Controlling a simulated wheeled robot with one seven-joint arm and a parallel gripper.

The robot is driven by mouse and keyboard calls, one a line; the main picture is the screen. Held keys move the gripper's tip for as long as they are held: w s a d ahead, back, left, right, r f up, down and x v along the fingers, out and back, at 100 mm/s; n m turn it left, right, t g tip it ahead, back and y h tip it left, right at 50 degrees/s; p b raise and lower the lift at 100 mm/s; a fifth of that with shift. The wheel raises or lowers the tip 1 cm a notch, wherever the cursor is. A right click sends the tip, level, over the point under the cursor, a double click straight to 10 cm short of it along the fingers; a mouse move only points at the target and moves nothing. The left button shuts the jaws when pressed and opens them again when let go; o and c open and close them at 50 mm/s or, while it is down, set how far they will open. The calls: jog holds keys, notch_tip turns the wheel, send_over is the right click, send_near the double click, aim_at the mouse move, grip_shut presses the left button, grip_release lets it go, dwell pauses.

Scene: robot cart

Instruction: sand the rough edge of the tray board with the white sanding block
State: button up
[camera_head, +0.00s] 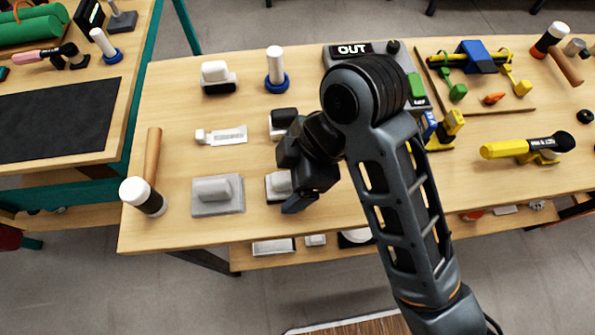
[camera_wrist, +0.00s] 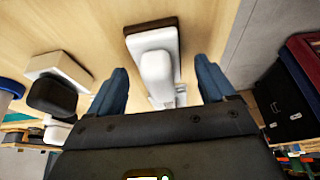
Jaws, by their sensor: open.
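A white block with a rounded white handle and a dark underside (camera_head: 278,184) lies near the front edge of the bench, partly behind my gripper. In the wrist view the white block (camera_wrist: 158,72) shows between my two blue fingers. My gripper (camera_wrist: 161,66) is open around its handle, with a gap at each side; I cannot tell whether it touches. In the head view my gripper (camera_head: 297,203) is just right of the block. A brown wooden board (camera_head: 355,327) is cut off at the bottom; I cannot tell whether it is the tray board.
A similar white block with a black base (camera_head: 218,86) stands at the back left. A black-handled block (camera_head: 284,117) is just behind the gripper. A grey block on a grey plate (camera_head: 217,195) and a wooden-handled mallet (camera_head: 143,196) lie to the left. Tools fill the right side.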

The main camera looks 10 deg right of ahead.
jog(key=shift+f, duration=0.15)
jog(key=c, duration=1.1)
jog(key=o, duration=0.7)
jog(key=shift+r+p, duration=0.85)
jog(key=shift+p, duration=0.15)
